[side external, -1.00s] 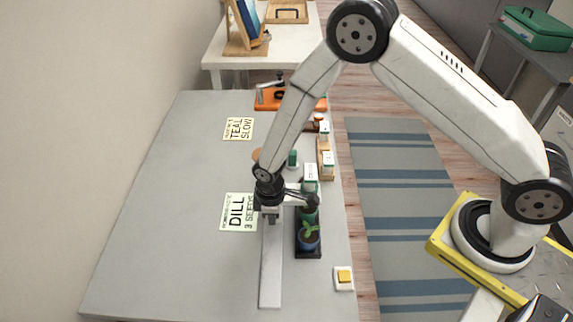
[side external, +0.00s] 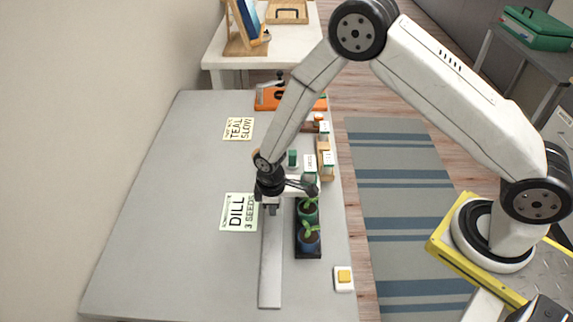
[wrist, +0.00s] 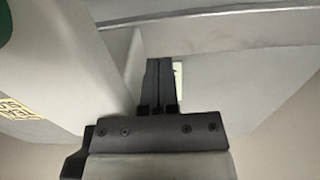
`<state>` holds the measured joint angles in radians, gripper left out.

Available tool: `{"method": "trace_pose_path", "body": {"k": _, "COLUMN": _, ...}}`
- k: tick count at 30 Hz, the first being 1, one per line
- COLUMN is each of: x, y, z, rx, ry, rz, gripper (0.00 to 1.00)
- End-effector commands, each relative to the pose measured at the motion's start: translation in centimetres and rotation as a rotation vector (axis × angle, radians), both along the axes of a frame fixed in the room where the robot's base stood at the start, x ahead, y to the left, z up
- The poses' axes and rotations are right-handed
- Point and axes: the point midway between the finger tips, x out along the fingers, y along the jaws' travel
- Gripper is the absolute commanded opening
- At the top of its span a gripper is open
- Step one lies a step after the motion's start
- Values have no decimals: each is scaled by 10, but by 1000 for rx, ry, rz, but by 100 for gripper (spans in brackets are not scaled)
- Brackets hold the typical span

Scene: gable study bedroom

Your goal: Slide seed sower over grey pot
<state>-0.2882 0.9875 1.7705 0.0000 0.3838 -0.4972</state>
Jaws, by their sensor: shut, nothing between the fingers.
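My gripper (side external: 271,209) is low over the far end of a long flat metal rail (side external: 270,270) on the grey table. Its fingers (wrist: 160,85) are shut and empty in the wrist view. A pale body, apparently the seed sower (side external: 290,213), is just right of the gripper, with a dark arm reaching toward the pots. In the wrist view a pale block with a yellow label (wrist: 70,70) is close left of the fingers; contact is unclear. A dark tray (side external: 308,255) holds a blue pot (side external: 308,241) and a green pot (side external: 308,215) with seedlings. I cannot clearly make out the grey pot behind them.
A DILL card (side external: 238,212) lies left of the gripper and a TEAL SLOW card (side external: 238,129) farther back. A yellow button (side external: 344,277) is at the front right. Small packets (side external: 327,163) stand along the right edge. The left tabletop is clear.

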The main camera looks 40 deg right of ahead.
Motion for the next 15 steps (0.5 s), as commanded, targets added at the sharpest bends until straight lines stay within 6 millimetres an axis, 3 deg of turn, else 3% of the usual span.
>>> {"method": "trace_pose_path", "body": {"k": 15, "x": 11, "y": -11, "z": 0, "rx": 0, "ry": -1, "rz": -1, "gripper": 0}}
